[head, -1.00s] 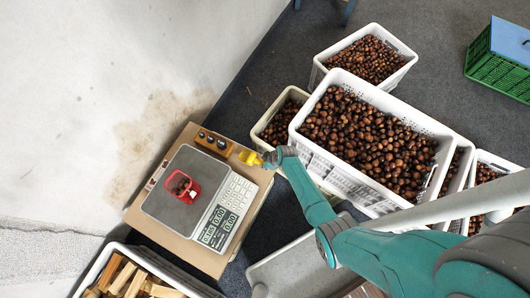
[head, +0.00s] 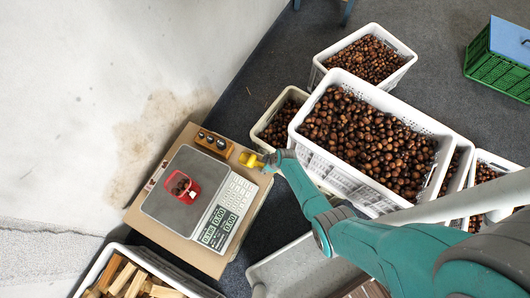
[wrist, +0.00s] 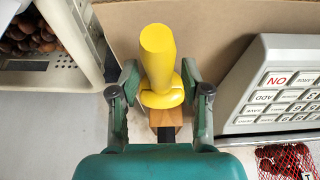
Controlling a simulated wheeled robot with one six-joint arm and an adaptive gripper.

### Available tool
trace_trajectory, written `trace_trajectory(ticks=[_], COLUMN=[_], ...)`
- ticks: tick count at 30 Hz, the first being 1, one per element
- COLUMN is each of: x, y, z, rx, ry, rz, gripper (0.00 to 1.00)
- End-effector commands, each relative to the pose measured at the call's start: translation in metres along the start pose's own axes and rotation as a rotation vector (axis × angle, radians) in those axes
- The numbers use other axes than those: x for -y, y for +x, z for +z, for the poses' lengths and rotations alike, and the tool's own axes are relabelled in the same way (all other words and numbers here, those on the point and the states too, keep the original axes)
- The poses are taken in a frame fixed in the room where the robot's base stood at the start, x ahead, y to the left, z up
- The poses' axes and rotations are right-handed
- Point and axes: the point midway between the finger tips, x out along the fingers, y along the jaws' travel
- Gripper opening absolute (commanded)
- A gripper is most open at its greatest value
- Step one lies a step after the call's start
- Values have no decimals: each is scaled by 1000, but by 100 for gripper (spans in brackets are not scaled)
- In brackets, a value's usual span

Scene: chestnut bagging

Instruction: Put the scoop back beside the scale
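The yellow scoop (head: 249,159) is at the far right corner of the cardboard-topped stand, beside the scale (head: 185,190). In the wrist view its thick yellow cylinder (wrist: 158,50) and collar (wrist: 161,98) stand between my fingers. My gripper (head: 268,162) reaches it from the right in the head view. Whether the scoop's underside touches the cardboard is hidden. A red net bag (head: 181,186) of chestnuts sits on the scale's plate.
A wooden block with weights (head: 213,143) lies just left of the scoop on the cardboard (head: 205,262). White crates of chestnuts, including a large one (head: 440,135), stand close on the right. A bin of firewood (head: 103,262) is at the bottom left. The wall is behind the stand.

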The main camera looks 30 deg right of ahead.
Motion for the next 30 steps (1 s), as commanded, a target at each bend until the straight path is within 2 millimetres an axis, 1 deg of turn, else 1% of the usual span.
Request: trace_trajectory(ticks=[6, 11, 17, 30], x=[0, 0, 0, 0], y=[-3, -16, -41, -103], z=[0, 0, 0, 0], rx=[0, -2, -1, -1], ry=[0, 1, 1, 1], rz=[1, 1, 2, 1], gripper=[47, 47, 47, 47])
